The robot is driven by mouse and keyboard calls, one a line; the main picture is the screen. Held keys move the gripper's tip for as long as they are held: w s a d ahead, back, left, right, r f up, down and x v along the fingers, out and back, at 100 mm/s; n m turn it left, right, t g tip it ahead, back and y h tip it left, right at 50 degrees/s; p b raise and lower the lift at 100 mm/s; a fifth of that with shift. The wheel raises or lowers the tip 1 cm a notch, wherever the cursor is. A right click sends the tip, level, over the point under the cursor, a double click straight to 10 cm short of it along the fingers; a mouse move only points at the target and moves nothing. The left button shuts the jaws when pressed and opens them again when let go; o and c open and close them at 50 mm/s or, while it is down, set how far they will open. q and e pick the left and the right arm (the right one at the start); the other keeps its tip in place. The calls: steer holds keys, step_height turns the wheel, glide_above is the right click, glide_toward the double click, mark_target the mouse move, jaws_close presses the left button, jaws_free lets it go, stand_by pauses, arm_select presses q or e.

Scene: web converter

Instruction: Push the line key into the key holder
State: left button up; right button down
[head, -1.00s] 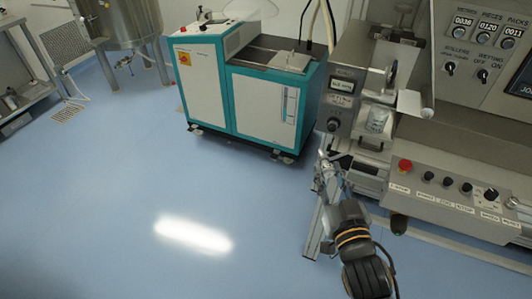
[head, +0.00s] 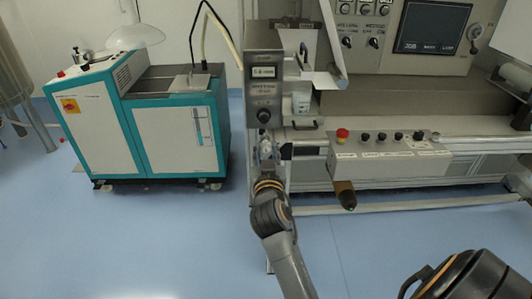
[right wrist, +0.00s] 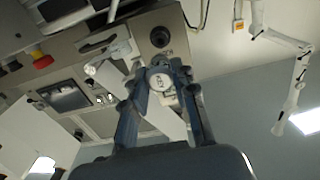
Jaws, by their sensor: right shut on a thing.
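My right gripper (head: 266,150) is below the front of the grey control unit (head: 264,95). In the right wrist view, its two fingers (right wrist: 161,73) are shut on the line key (right wrist: 160,83), a round pale-faced piece with dark lettering. The key is too small to make out in the head view. A dark round fitting on the unit's front (head: 264,115), likely the key holder, sits just above the gripper. It also shows in the right wrist view (right wrist: 160,37), beyond the fingertips and apart from the key. My left gripper is not in view.
A control box (head: 378,157) with a red emergency button (head: 342,134) stands right of my right gripper. A teal and white machine (head: 150,125) is at the left. The blue floor at the left front is clear.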

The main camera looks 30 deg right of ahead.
mark_target(265, 137)
steer(key=shift+x, duration=2.75)
steer(key=shift+b+x, duration=0.5)
steer(key=shift+x, duration=1.65)
stand_by(0.3)
steer(key=c, duration=1)
jaws_free()
step_height(265, 137, up, 10)
steer(key=shift+r, duration=0.1)
